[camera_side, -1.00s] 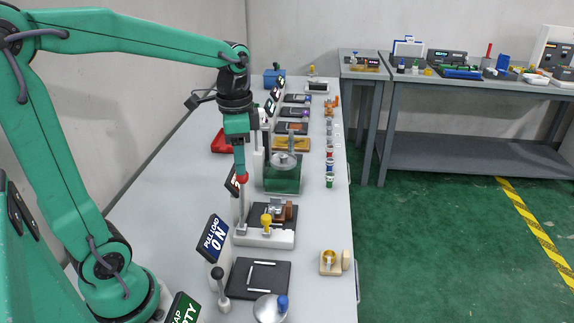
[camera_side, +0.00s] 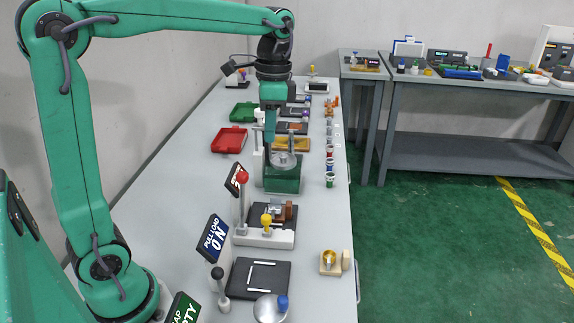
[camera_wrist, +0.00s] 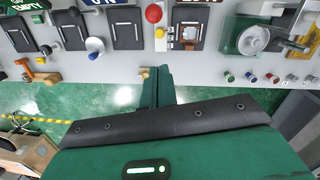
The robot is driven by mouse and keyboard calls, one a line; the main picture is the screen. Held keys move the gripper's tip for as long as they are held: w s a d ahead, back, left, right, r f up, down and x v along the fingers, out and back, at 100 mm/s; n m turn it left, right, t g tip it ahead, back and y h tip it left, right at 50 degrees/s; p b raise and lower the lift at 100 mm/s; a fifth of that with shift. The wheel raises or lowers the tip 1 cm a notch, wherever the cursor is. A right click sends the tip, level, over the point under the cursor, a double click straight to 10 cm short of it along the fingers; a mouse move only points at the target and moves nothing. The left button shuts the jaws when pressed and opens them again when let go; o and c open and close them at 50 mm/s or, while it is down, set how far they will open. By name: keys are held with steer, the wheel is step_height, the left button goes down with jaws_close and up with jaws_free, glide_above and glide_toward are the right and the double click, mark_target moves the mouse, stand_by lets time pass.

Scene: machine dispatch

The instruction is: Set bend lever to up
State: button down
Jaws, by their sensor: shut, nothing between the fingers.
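A lever with a red ball knob (camera_side: 242,178) stands on the left end of a white bending station (camera_side: 265,238), beside a partly hidden dark sign. Its stem looks upright, with the ball on top. The same red ball (camera_wrist: 153,13) shows at the top of the wrist view. My gripper (camera_side: 269,138) is shut and empty. In the wrist view my shut fingers (camera_wrist: 158,75) point up toward the bench edge, apart from the red ball.
A green machine (camera_side: 282,178) with a metal disc stands behind the bending station. A dark-knobbed lever (camera_side: 218,285) and black plate (camera_side: 257,278) are nearer the camera. Several cups line the right bench edge. The bench's left side is mostly clear, apart from red and green trays.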

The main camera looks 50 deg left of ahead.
steer(key=shift+w+d+r, duration=0.75)
steer(key=shift+w+r, duration=0.1)
steer(key=shift+f, duration=0.15)
steer(key=s+a+f, duration=0.3)
steer(key=s+f, duration=0.1)
steer(key=f, duration=0.6)
steer(key=shift+s, duration=0.3)
